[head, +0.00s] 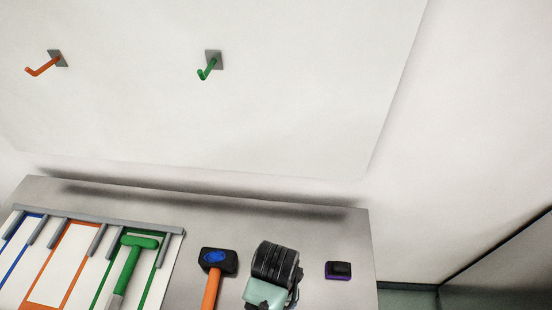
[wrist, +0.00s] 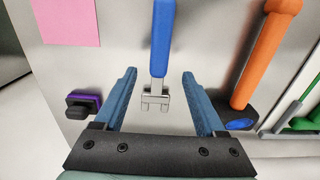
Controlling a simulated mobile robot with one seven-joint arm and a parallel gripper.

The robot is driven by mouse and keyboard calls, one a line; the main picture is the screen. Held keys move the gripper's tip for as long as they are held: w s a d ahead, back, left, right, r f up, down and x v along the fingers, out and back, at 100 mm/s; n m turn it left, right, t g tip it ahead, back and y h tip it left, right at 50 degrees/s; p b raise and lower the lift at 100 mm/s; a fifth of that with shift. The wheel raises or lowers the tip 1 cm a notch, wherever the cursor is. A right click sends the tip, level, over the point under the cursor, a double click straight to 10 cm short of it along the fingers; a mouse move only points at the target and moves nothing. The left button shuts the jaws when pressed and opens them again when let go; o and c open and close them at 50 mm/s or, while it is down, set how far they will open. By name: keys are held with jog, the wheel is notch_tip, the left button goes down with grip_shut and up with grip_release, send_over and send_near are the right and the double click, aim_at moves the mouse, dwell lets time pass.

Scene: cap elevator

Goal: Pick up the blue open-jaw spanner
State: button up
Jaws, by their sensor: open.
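The blue open-jaw spanner (wrist: 162,38) lies on the grey table top in the wrist view. Its blue handle runs up out of the top of the picture, and its metal jaw end points toward my gripper. My gripper (wrist: 160,76) is open and empty, with one blue finger on each side of the spanner's line. The metal head and lower handle show in the gap, not visibly touched by either finger. How high the fingers are above the table is hard to tell. In the head view my arm's end (head: 272,268) hides the spanner.
A hammer with an orange handle (wrist: 262,45) lies to the right of my gripper in the wrist view. A small black and purple object (wrist: 84,105) lies to the left. A pink sheet (wrist: 69,21) is beyond it.

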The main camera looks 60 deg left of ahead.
jog(key=shift+w+f+p, duration=0.1)
jog(key=shift+f+p, duration=0.5)
jog(key=shift+f, duration=2.15)
grip_shut()
jog(key=shift+r, duration=0.1)
